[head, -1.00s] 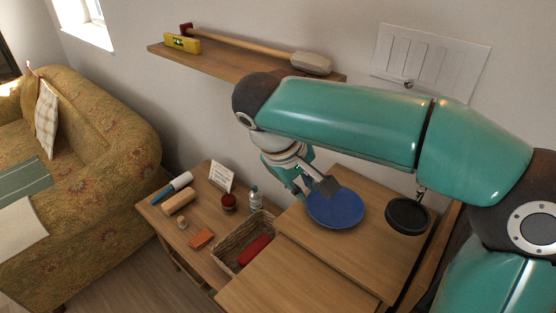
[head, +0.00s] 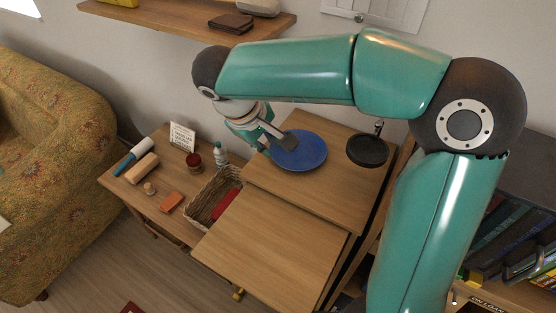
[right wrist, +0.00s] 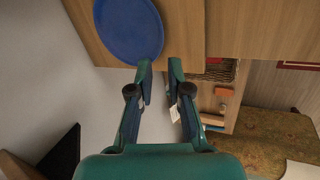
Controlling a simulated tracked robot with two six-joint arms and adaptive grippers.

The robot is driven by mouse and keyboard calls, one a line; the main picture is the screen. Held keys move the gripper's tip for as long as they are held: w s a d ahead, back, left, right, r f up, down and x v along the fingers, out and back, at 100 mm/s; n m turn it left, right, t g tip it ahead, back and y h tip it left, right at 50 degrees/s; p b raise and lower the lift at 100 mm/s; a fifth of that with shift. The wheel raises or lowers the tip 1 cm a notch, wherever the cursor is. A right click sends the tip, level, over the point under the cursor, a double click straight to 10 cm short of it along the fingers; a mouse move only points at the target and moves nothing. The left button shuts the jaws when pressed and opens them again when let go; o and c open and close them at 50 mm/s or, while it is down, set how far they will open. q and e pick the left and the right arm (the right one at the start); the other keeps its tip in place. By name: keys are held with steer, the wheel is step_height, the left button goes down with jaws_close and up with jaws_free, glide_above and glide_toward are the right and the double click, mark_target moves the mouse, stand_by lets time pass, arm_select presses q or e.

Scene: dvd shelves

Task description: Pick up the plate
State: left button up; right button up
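The blue round plate (head: 305,153) lies flat on the upper wooden top at the back, by the wall. My right gripper (head: 274,146) is at the plate's left edge, with one finger overlapping the plate in the head view. In the right wrist view the two fingers of the right gripper (right wrist: 160,67) are apart with nothing seen between them. The plate (right wrist: 130,30) lies just beyond the left fingertip there; I cannot tell whether they touch. My left gripper is not in view.
A black round pan (head: 367,150) lies right of the plate. A wicker basket (head: 206,192) with a red item stands left, beside an orange block (head: 171,202), a bottle (head: 220,153) and a small sign (head: 182,136). A wall shelf (head: 190,20) is above. The front wooden top (head: 275,245) is clear.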

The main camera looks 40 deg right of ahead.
mark_target(282, 165)
steer(key=x, duration=1.1)
steer(key=shift+f, duration=0.1)
jaws_close()
